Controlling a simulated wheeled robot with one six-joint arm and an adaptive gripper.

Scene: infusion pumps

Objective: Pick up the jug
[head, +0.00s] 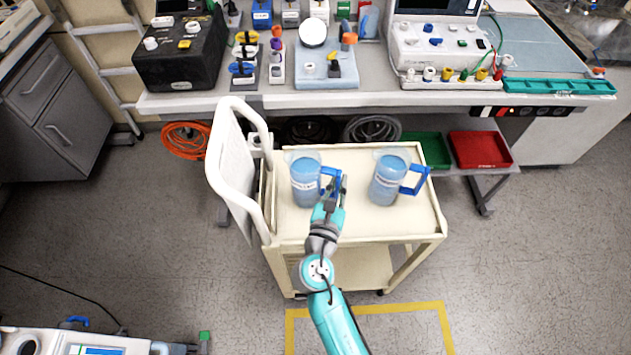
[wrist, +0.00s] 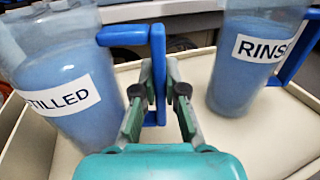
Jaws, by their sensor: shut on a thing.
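Two clear jugs of blue liquid with blue handles stand upright on the cream cart top. The left jug (head: 305,182) has a label ending in "TILLED" in the wrist view (wrist: 62,85). The right jug (head: 388,178) has a label reading "RINS", cut by its curve, in the wrist view (wrist: 255,55). My gripper (head: 335,188) is at the left jug's handle, on its right side. In the wrist view my gripper (wrist: 155,95) is shut on the upright part of that blue handle (wrist: 158,70). The left jug appears to rest on the cart.
The cart (head: 350,226) has a raised rim and a white push handle (head: 232,165) at its left. Behind it is a bench (head: 240,102) crowded with equipment. Green (head: 432,150) and red trays (head: 480,149) sit on a low shelf. The floor around is mostly open.

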